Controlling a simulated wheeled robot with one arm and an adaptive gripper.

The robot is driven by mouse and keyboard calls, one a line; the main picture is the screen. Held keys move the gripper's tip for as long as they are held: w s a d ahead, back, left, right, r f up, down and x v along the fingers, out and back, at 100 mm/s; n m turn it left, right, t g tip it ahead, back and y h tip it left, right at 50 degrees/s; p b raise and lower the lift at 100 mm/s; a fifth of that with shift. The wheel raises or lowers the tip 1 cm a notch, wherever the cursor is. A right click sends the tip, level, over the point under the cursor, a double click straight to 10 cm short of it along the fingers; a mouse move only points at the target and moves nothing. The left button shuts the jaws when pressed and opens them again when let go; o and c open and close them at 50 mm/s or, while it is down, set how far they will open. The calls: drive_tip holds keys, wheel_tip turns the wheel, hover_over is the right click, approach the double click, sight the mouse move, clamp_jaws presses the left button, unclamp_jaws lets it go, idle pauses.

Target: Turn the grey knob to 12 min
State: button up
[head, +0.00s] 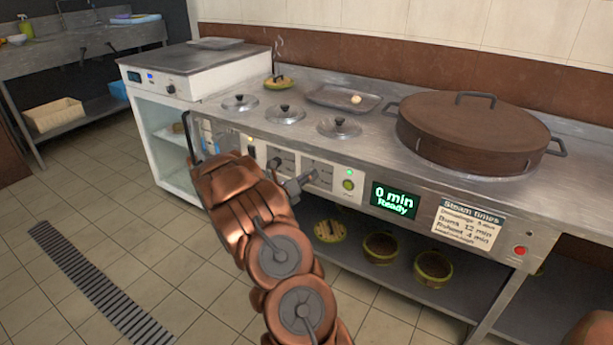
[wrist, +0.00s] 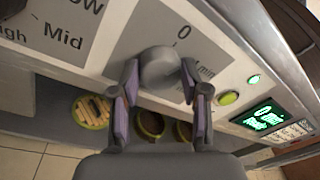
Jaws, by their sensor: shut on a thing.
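The grey knob (wrist: 159,68) is on the light front panel of the steamer counter, just below a printed 0 in the wrist view. My gripper (wrist: 159,78) is shut on it, one finger on each side. In the head view my gripper (head: 297,184) reaches the panel from the front, and my arm and fingers hide most of the knob. The display (head: 395,199) reads "0 min Ready" in green; it also shows in the wrist view (wrist: 262,117). The sign (head: 467,225) headed "Steam times" lists Buns 12 min.
A green button (head: 348,185) sits right of the knob. A red button (head: 520,251) is at the panel's right end. A large brown-lidded steamer (head: 472,128) and several small lids stand on the counter. Baskets (head: 381,247) sit on the shelf below. The floor in front is clear.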

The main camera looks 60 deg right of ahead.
drive_tip(key=shift+m, duration=0.3)
drive_tip(key=shift+s+f+m+t+b, duration=0.15)
drive_tip(key=shift+m+t+b, duration=0.5)
drive_tip(key=shift+m+b, duration=3.7)
drive_tip(key=shift+s+m+t+b, duration=0.15)
drive_tip(key=shift+m+t+b, duration=0.55)
drive_tip(key=shift+m+b, duration=3.65)
drive_tip(key=shift+s+f+m+t+b, duration=0.15)
drive_tip(key=shift+m+t+b, duration=0.5)
drive_tip(key=shift+m+b, duration=3.7)
drive_tip(key=m+p, duration=0.2)
drive_tip(key=m, duration=0.1)
drive_tip(key=shift+r+p, duration=0.15)
drive_tip(key=shift+p, duration=0.2)
drive_tip(key=o, duration=1.1)
drive_tip(key=shift+o, duration=0.2)
